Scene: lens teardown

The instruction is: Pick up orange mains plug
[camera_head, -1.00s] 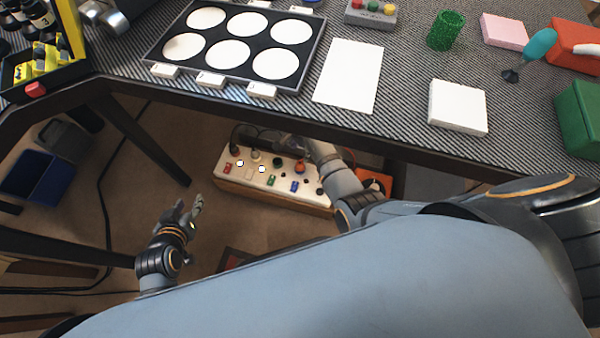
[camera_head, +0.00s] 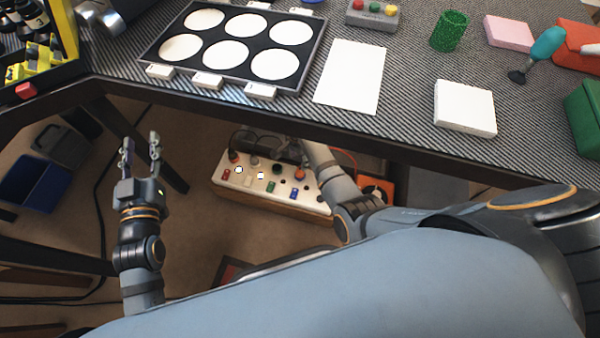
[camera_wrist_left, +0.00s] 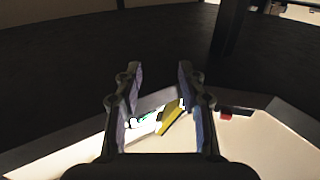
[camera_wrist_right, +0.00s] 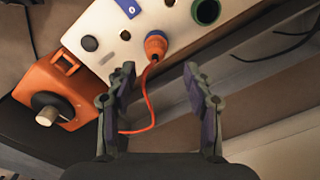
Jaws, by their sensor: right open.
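The orange mains plug (camera_wrist_right: 155,43) sits in a round socket of the white power strip (camera_wrist_right: 118,22) in the right wrist view, with an orange cord (camera_wrist_right: 149,105) running down from it. My right gripper (camera_wrist_right: 158,76) is open and empty. Its fingertips lie just below the plug in that view, on either side of its cord. In the head view the right hand is mostly hidden under the table edge, above the power strip (camera_head: 240,186). My left gripper (camera_head: 140,146) is open and empty, left of the strip; its fingers also show in the left wrist view (camera_wrist_left: 159,76).
An orange box with a dark knob (camera_wrist_right: 52,92) lies left of the cord. The table edge (camera_head: 330,140) overhangs the strip.

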